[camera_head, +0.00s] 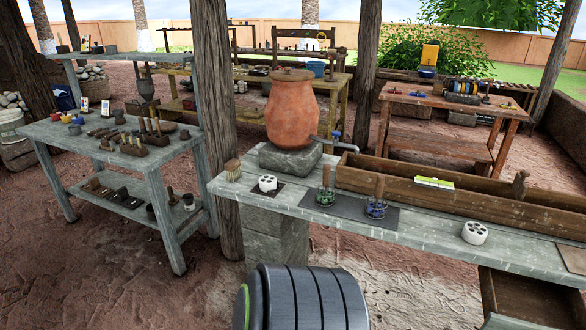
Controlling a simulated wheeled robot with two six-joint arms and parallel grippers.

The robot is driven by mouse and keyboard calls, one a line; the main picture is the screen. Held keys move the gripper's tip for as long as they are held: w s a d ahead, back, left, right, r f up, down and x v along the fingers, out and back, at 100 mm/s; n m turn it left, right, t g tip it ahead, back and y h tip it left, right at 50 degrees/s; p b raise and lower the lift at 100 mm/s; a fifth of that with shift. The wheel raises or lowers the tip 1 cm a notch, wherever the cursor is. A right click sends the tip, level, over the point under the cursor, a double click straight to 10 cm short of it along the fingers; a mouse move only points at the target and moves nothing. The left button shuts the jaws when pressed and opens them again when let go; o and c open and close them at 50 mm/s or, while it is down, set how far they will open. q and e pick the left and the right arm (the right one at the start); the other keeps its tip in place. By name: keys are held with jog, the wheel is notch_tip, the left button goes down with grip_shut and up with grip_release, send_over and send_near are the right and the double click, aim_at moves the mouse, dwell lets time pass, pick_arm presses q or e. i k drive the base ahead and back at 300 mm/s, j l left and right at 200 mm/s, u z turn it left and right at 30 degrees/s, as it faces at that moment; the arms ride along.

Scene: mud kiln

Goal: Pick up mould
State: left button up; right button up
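On the near grey bench (290,200) stand two tools with upright wooden handles and holed metal heads, a green one (325,187) and a blue one (376,200). They stand on a dark mat (350,211) and look like moulds. Two white round blocks with holes sit on the same bench. One white block (267,183) is left of the mat, and the other white block (475,232) is to the right near the front edge. I cannot tell for sure which thing is the mould. Neither gripper is in view.

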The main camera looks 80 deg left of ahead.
aim_at(267, 182)
jog(key=u, duration=2.95)
